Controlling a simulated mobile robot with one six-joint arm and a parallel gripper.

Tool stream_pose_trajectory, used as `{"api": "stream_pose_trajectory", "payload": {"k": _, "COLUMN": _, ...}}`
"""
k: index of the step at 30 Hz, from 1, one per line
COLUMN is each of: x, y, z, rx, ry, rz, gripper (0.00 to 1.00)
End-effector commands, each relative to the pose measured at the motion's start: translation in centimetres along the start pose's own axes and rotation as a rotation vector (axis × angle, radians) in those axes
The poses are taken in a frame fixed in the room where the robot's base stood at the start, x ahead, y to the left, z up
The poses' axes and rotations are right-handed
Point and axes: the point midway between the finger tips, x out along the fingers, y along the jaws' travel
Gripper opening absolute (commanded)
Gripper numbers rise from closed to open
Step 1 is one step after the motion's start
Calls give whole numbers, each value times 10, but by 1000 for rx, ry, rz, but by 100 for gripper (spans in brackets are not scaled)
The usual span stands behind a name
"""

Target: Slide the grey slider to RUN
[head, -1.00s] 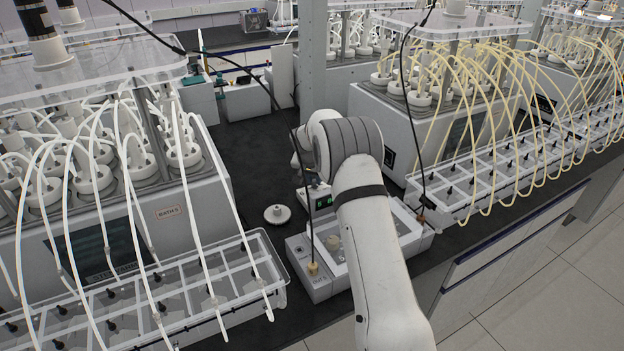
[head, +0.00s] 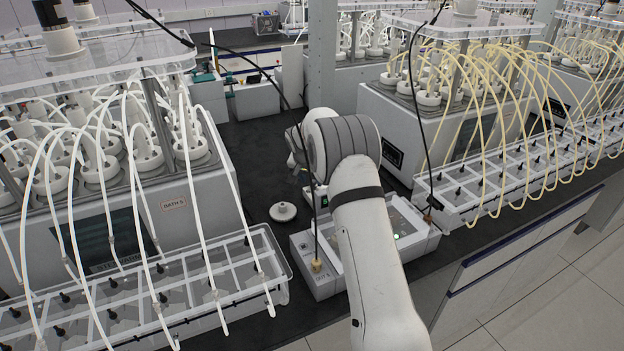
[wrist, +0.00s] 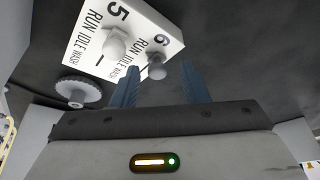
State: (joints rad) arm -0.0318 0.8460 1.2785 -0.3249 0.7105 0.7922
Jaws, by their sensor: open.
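A white panel box (wrist: 125,30) in the wrist view carries two rows marked 5 and 6, each lettered RUN, IDLE, WASH. A pale knob (wrist: 117,42) stands in row 5 and a greyer knob (wrist: 157,67) in row 6. I cannot tell for sure which is the grey slider, or the exact mark at which either stands. My gripper (wrist: 160,67) is open, its two blue fingers apart. The row 6 knob appears between the fingertips in the picture; contact is not clear. In the head view, my arm hides the panel and most of my gripper.
A round white disc (head: 283,212) lies on the dark bench left of my arm. A tray-like device (head: 318,284) with a green light stands under my forearm. Tube-covered baths and clear bottle racks (head: 150,309) flank the bench. Black cables hang close to my arm.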

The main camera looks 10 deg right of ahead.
Motion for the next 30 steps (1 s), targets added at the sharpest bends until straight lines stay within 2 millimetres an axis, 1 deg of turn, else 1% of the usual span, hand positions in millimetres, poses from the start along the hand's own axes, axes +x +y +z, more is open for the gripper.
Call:
{"api": "stream_pose_trajectory", "payload": {"k": 5, "x": -5, "y": 0, "z": -1, "rx": 0, "ry": 2, "rz": -1, "gripper": 40}}
{"api": "stream_pose_trajectory", "payload": {"k": 8, "x": -17, "y": 0, "z": -1, "rx": 0, "ry": 3, "rz": -2, "gripper": 40}}
{"api": "stream_pose_trajectory", "payload": {"k": 15, "x": -58, "y": 0, "z": 0, "rx": -1, "ry": 3, "rz": -2, "gripper": 40}}
{"api": "stream_pose_trajectory", "payload": {"k": 18, "x": -69, "y": 0, "z": 0, "rx": 0, "ry": 2, "rz": -2, "gripper": 40}}
{"api": "stream_pose_trajectory", "payload": {"k": 22, "x": -77, "y": 1, "z": 0, "rx": 1, "ry": 0, "rz": 0, "gripper": 40}}
{"api": "stream_pose_trajectory", "payload": {"k": 30, "x": -78, "y": 1, "z": 0, "rx": 1, "ry": -1, "rz": 0, "gripper": 40}}
